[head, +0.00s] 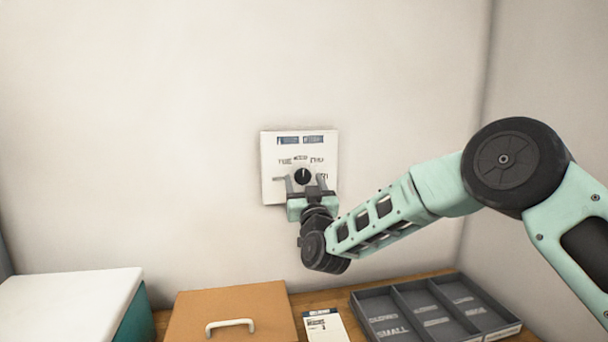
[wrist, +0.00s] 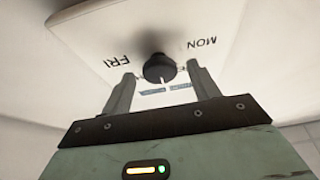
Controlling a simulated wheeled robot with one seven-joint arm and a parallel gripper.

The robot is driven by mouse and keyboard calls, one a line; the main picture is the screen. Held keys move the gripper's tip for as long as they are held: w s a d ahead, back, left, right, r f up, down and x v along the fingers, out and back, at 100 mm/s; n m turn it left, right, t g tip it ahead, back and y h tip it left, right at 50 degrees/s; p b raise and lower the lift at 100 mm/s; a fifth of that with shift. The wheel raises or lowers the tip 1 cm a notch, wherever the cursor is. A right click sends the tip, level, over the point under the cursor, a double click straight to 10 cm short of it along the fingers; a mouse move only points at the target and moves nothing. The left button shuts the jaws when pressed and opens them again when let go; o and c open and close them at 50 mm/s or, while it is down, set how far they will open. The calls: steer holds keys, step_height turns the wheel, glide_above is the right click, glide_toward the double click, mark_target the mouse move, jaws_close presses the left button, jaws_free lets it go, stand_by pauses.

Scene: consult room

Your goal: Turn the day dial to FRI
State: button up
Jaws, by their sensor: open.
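The day dial (head: 302,175) is a round black knob on a white wall panel (head: 270,140). Its white pointer line points up, roughly toward WED. TUE, WED and THU arc above it; FRI is at the right, partly covered by a finger. The wrist view shows the panel upside down, with the knob (wrist: 159,66), FRI at left and MON at right. My gripper (head: 303,183) is open in front of the panel. In the wrist view the fingertips (wrist: 160,74) stand on either side of the knob; I cannot tell whether they touch it.
Two blue display strips (head: 300,140) sit at the panel's top. Below is a wooden desk with a white-topped teal box (head: 70,290), a brown board with a white handle (head: 230,310), a small white labelled box (head: 325,325) and a grey divided tray (head: 430,310). The wall around the panel is bare.

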steer(key=shift+w+a+r, duration=0.15)
steer(key=shift+w+r, duration=0.05)
steer(key=shift+w, duration=0.25)
steer(key=c, duration=1)
steer(key=shift+o, duration=0.2)
steer(key=shift+f+b, duration=0.15)
steer(key=shift+b, duration=0.2)
